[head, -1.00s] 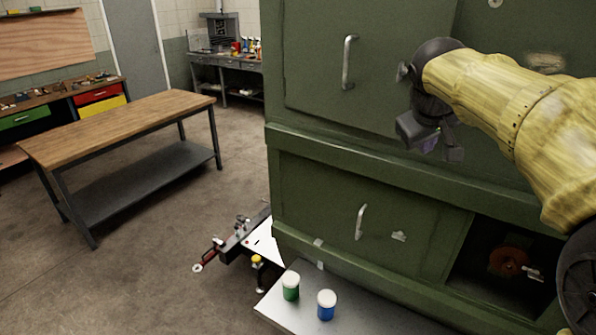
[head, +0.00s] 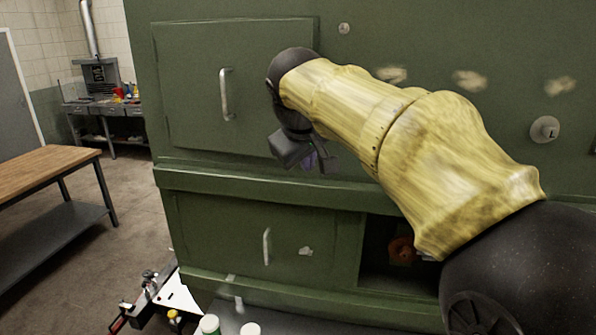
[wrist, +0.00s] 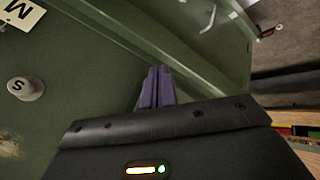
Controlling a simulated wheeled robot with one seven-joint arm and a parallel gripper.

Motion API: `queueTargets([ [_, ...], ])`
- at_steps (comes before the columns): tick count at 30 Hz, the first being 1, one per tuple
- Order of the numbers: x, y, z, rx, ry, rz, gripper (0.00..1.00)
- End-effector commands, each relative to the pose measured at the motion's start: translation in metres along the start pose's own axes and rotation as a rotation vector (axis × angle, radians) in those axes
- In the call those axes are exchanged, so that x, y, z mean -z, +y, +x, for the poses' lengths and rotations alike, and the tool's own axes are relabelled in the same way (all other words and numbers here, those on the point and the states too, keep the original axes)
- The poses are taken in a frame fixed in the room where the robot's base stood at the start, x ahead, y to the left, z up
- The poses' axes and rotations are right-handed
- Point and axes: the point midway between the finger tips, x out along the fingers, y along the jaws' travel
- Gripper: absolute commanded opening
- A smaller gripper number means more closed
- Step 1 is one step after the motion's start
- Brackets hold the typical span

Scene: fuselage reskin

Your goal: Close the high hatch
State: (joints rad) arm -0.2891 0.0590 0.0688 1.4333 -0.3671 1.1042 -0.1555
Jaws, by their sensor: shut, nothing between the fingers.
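The high hatch (head: 200,115) is a green panel with a pale vertical handle (head: 225,95) on the upper cabinet face, in the head view. It looks about flush with the face; my arm covers its lower right corner, so I cannot tell if a small gap stands there. My gripper (head: 318,162) is in front of the cabinet near that corner, right of the handle. In the wrist view its purple fingers (wrist: 157,84) are together and empty, against a green surface. I cannot tell whether they touch it.
A lower hatch (head: 230,230) with its own handle sits below a protruding ledge (head: 215,180). A dark opening right of it holds an orange-red round part (head: 401,250). A grey shelf with jars (head: 210,325) is below. A wooden table (head: 40,170) stands left, with floor between.

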Motion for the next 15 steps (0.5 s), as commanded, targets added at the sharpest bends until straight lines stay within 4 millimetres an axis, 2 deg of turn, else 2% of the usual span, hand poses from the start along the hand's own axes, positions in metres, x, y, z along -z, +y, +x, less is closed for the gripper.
queueTargets([
  [9, -0.011, 0.017, -0.056, -0.002, 0.000, 0.004, 0.00],
  [15, -0.014, 0.021, -0.070, -0.001, -0.005, 0.004, 0.00],
])
